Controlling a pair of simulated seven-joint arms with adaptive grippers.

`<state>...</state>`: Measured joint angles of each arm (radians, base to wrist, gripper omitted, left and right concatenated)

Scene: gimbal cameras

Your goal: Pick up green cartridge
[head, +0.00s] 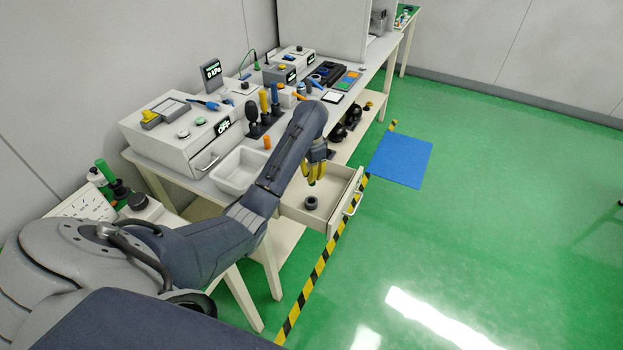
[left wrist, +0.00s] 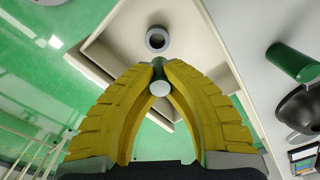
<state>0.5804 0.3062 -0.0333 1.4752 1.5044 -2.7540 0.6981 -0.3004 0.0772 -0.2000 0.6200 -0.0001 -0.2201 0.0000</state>
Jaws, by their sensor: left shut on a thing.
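My left gripper (head: 316,172) has yellow fingers and hangs over the open drawer (head: 338,222) in the head view. In the left wrist view the fingers (left wrist: 158,78) close at their tips on a small dark green cylinder with a pale round end, the green cartridge (left wrist: 158,68). It is held above the drawer; in the head view I cannot make it out between the fingers. A larger green cylinder (left wrist: 293,62) shows at the right of the left wrist view, apart from the gripper. My right gripper is not in view.
A dark ring (head: 311,203) lies in the drawer. A white bin (head: 238,170) stands on the bench to the left, beside an orange cylinder (head: 267,142) and a rack of upright tools (head: 264,117). A blue mat (head: 401,158) lies on the open green floor to the right.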

